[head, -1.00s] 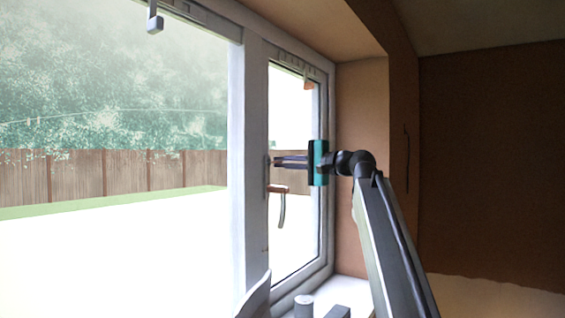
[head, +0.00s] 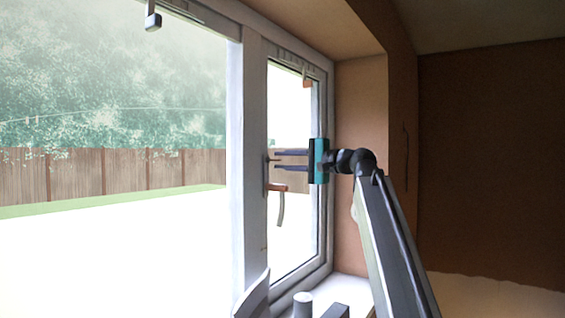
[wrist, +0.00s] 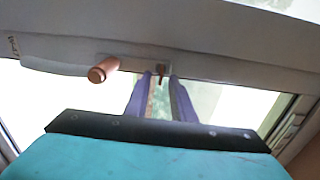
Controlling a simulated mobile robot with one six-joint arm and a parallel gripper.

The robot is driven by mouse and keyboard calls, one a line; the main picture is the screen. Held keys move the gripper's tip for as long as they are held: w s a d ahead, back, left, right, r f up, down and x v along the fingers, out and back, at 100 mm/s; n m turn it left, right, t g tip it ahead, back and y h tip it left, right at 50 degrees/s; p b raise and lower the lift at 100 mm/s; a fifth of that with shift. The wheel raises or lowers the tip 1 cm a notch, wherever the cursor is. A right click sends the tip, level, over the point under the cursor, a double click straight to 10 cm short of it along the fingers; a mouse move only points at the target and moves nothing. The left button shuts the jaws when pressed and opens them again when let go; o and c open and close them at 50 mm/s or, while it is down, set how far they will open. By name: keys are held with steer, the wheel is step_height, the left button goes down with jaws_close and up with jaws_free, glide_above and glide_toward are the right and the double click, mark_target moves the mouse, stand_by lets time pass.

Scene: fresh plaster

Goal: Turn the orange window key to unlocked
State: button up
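The window key (wrist: 161,69) shows in the wrist view as a small brownish-orange piece on the white window frame, between the tips of my two fingers. In the head view it is a tiny stub (head: 271,159) on the frame, just left of the fingertips. My gripper (head: 276,160) has a teal body and dark fingers, spread apart one above the other and pointing left at the key. In the wrist view the fingers (wrist: 156,77) stand either side of the key with a gap. The key's exact angle is too small to tell.
Just below the key, the window handle (head: 280,207) hangs down with a copper-coloured neck; its round end (wrist: 103,71) sits left of my fingers in the wrist view. A grey cylinder (head: 303,305) stands on the sill. The reveal wall (head: 361,110) is close on the right.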

steer(key=b+v, duration=0.4)
steer(key=v, duration=0.9)
steer(key=shift+d, duration=0.2)
steer(key=shift+s, duration=0.1)
